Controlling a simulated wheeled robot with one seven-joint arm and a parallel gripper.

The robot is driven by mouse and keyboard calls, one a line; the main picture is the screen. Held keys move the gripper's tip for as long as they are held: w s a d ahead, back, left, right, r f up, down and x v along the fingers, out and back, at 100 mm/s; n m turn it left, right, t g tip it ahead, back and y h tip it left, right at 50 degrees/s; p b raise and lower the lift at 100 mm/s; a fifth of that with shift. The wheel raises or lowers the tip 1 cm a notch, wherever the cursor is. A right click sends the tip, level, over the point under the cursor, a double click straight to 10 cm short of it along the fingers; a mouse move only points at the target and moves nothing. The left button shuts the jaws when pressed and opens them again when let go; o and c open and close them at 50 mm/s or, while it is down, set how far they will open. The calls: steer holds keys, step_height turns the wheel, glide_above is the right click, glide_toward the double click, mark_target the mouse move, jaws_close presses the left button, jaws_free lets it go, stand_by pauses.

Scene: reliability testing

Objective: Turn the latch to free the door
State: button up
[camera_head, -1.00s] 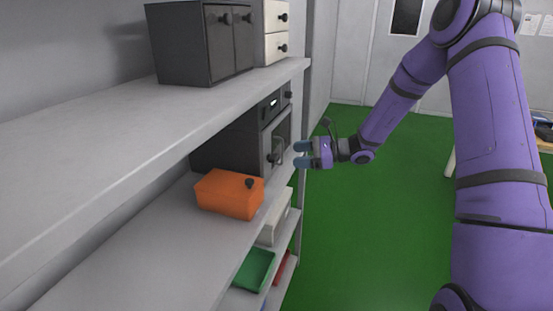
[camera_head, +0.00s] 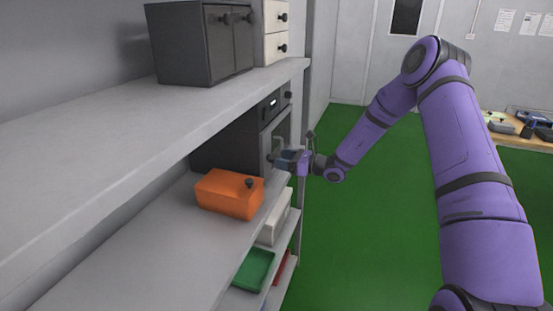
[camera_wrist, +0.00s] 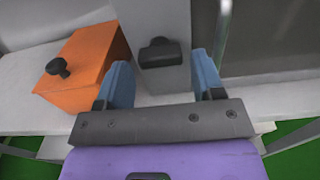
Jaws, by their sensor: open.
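A dark oven-like box (camera_head: 228,148) stands on the middle shelf, its front facing right. In the wrist view its dark door (camera_wrist: 275,38) is at the right, with a thin upright metal handle (camera_wrist: 222,28). A black latch (camera_wrist: 160,52) sits on the light grey front panel left of the door. My gripper (camera_head: 280,160) is at the box's front, pointing at it. In the wrist view the open blue fingers of my gripper (camera_wrist: 162,75) lie on either side of the latch, with nothing held. I cannot tell whether they touch it.
An orange box (camera_head: 229,194) with a black knob sits on the shelf (camera_head: 150,245) close to the left finger. The upper shelf (camera_head: 120,115) carries a dark cabinet (camera_head: 205,45) and a cream drawer unit (camera_head: 275,30). A green bin (camera_head: 254,269) is below. Green floor lies open at right.

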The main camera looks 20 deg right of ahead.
mark_target(269, 157)
steer(key=shift+x, duration=1.4)
steer(key=c, duration=0.7)
steer(key=shift+o, duration=0.2)
